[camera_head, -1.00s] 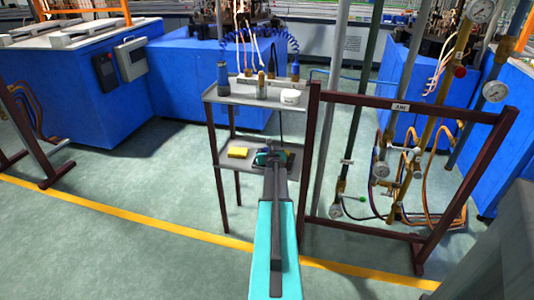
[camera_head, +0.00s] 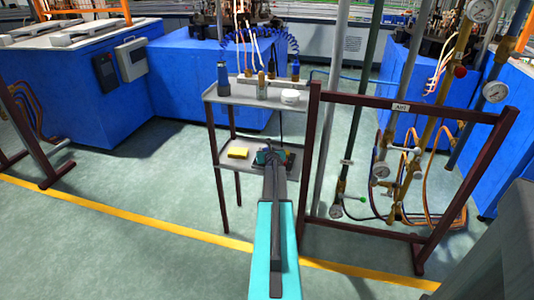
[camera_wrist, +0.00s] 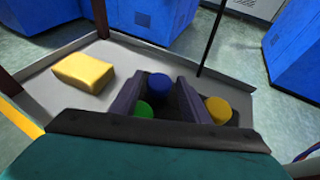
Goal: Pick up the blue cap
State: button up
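The blue cap (camera_wrist: 160,87) lies low on the lower shelf of the stand, in the middle of the wrist view. My gripper (camera_wrist: 159,82) is open, with one dark finger on each side of the blue cap. Contact with the cap cannot be seen. A green cap (camera_wrist: 143,110) shows nearer to me, partly hidden by the left finger. A yellow cap (camera_wrist: 218,110) sits outside the right finger.
A yellow sponge-like block (camera_wrist: 84,72) lies on the shelf (camera_wrist: 40,88) left of the caps. The upper shelf (camera_head: 242,99) with several items is above and behind. A dark red pipe frame (camera_head: 309,160) stands close on the right.

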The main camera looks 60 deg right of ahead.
jog(key=c, duration=0.7)
jog(key=shift+r, duration=0.15)
notch_tip(320, 180, up, 10)
jog(key=p, duration=0.4)
dwell(0.4)
